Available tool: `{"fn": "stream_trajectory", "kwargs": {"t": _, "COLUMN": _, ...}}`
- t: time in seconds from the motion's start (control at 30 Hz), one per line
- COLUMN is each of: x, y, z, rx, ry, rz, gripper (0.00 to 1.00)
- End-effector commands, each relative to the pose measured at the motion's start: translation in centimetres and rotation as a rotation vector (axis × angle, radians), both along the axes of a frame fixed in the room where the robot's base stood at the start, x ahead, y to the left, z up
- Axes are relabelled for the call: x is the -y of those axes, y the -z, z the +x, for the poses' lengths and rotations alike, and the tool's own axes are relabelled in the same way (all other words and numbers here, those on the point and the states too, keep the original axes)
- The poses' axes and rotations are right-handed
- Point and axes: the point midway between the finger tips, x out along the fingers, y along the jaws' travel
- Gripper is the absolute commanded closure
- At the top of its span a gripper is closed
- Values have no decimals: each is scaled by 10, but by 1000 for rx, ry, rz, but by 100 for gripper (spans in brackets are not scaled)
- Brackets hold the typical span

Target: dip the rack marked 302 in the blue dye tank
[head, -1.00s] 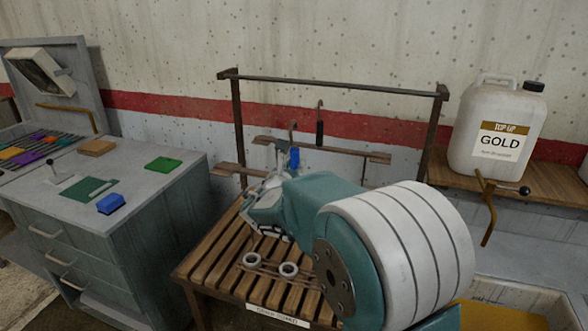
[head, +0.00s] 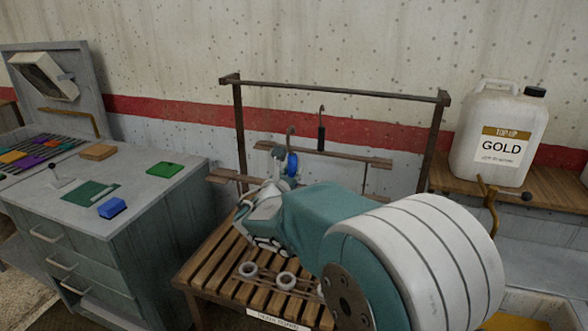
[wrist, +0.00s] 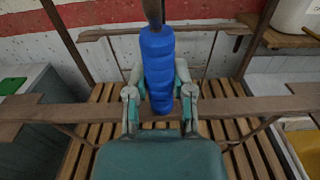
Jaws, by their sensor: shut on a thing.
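My gripper (wrist: 160,100) is shut on the blue handle (wrist: 157,65) of a hooked rack; the handle also shows in the head view (head: 292,164). The handle stands upright between the fingers, and a wooden crossbar (wrist: 240,106) passes beside the gripper. In the head view my gripper (head: 284,160) is partly hidden by my own arm. Another rack with a black handle (head: 321,138) and a wooden crossbar (head: 345,158) is behind it. I can read no 302 on either rack. No blue dye tank can be made out.
A metal rail frame (head: 330,89) stands over a slatted bench (head: 215,262) with several white rings (head: 286,279). A jug marked GOLD (head: 497,140) sits on a shelf at right, above a trough with yellow (head: 515,322). A grey cabinet (head: 100,240) stands at left.

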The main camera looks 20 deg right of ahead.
Motion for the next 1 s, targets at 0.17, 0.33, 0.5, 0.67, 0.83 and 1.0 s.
{"fn": "stream_trajectory", "kwargs": {"t": 0.17, "x": -7, "y": -2, "z": -9, "rx": 4, "ry": -1, "rz": -1, "gripper": 100}}
{"fn": "stream_trajectory", "kwargs": {"t": 0.33, "x": -13, "y": -2, "z": -18, "rx": 3, "ry": -1, "rz": -1, "gripper": 100}}
{"fn": "stream_trajectory", "kwargs": {"t": 0.5, "x": -19, "y": -1, "z": -28, "rx": 2, "ry": -1, "rz": -2, "gripper": 100}}
{"fn": "stream_trajectory", "kwargs": {"t": 0.67, "x": -25, "y": -1, "z": -36, "rx": 3, "ry": -2, "rz": -1, "gripper": 100}}
{"fn": "stream_trajectory", "kwargs": {"t": 0.83, "x": -31, "y": -2, "z": -45, "rx": 3, "ry": -1, "rz": -1, "gripper": 100}}
{"fn": "stream_trajectory", "kwargs": {"t": 1.0, "x": -35, "y": -1, "z": -51, "rx": 2, "ry": -1, "rz": -2, "gripper": 100}}
